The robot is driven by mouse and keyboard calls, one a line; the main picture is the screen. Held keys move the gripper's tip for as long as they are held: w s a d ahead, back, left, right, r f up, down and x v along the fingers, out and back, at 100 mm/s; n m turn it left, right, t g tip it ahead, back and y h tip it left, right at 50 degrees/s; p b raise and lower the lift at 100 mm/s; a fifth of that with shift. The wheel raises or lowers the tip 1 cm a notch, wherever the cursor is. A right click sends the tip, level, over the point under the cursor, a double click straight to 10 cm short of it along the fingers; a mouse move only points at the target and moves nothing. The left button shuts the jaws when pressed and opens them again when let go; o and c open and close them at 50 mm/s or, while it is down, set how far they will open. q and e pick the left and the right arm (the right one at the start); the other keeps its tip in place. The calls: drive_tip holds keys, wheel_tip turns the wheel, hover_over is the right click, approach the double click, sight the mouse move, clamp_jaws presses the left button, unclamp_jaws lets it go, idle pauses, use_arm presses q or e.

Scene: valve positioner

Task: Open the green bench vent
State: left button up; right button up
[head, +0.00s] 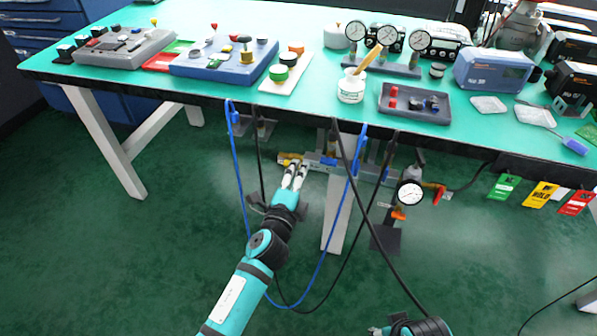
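Under the green-topped bench (222,100), a pipe assembly (322,163) runs along the front. A yellow handle (284,159) sits at its left end. An orange-red handle (436,187) is at the right, and an orange part (398,214) hangs below a round gauge (410,193). I cannot tell which part is the green vent. My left gripper (297,168) reaches under the bench, its fingertips close to the yellow handle; contact and the finger gap are unclear. My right gripper (377,331) shows only partly at the bottom edge, well away from the pipes.
Blue hoses (238,165) and black hoses (357,180) hang in loops around my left arm. A white bench leg (340,213) stands right of my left gripper. Green, yellow and red tags (541,195) hang at the right. The floor at left is clear.

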use_arm(q)
drive_tip(key=shift+o, duration=1.1)
drive_tip(key=v, duration=1.2)
